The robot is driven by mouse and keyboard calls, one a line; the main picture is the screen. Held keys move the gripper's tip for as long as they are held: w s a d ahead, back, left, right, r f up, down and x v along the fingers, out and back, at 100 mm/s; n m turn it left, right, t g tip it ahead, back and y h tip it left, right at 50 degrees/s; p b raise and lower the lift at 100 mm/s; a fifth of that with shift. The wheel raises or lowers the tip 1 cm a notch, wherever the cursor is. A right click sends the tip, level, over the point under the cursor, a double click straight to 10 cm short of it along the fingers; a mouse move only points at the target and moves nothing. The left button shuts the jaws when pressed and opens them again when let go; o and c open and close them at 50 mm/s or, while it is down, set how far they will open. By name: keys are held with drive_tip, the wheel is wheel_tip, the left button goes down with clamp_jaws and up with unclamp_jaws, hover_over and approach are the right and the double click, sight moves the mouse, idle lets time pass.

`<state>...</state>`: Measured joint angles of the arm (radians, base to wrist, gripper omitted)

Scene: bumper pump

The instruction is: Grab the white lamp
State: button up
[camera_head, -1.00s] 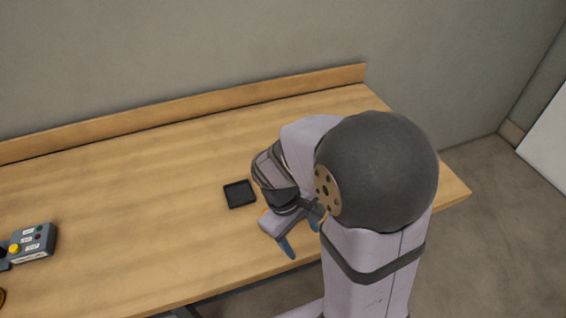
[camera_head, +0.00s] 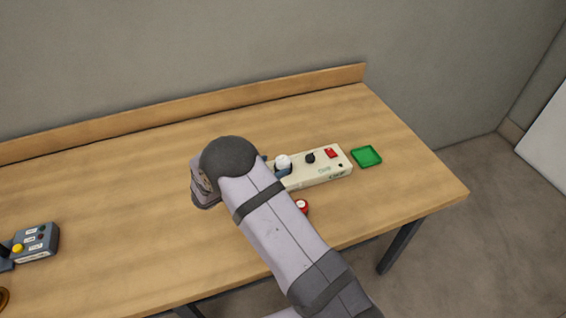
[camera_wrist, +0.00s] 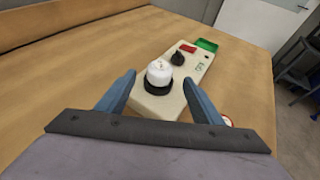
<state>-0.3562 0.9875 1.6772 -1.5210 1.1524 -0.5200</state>
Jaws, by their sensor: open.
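The white lamp (camera_head: 283,161) is a small white dome on a dark base, at the near-left end of a cream control box. In the wrist view the white lamp (camera_wrist: 159,72) stands upright between and just beyond my fingertips. My gripper (camera_wrist: 160,90) is open, its blue fingers on either side of the lamp with gaps, and holds nothing. In the head view my arm hides most of the gripper; only blue finger parts show beside the lamp.
The cream box (camera_head: 325,170) also carries a black knob (camera_head: 310,158) and a red switch (camera_head: 330,153). A green tray (camera_head: 366,157) lies at its right end. A red round item (camera_head: 301,206) is near my arm. A grey box (camera_head: 35,243) with a yellow button stands far left.

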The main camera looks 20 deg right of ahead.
sight(279, 162)
drive_tip(key=shift+w+d+f+p, duration=0.2)
drive_tip(key=shift+w+d+p, duration=0.1)
drive_tip(key=shift+d+p, duration=0.25)
drive_tip(key=shift+w+d+f, duration=0.2)
drive_tip(key=shift+d, duration=0.2)
drive_tip(key=shift+w+d+p, duration=0.2)
drive_tip(key=shift+d+p, duration=0.2)
drive_tip(key=shift+p, duration=0.2)
drive_tip(key=p+x, duration=0.2)
drive_tip(key=x, duration=0.1)
drive_tip(key=shift+w+d+f, duration=0.3)
drive_tip(key=shift+d+f, duration=0.15)
drive_tip(key=c, duration=1.3)
drive_tip(key=shift+o, duration=0.2)
drive_tip(key=shift+r, duration=0.2)
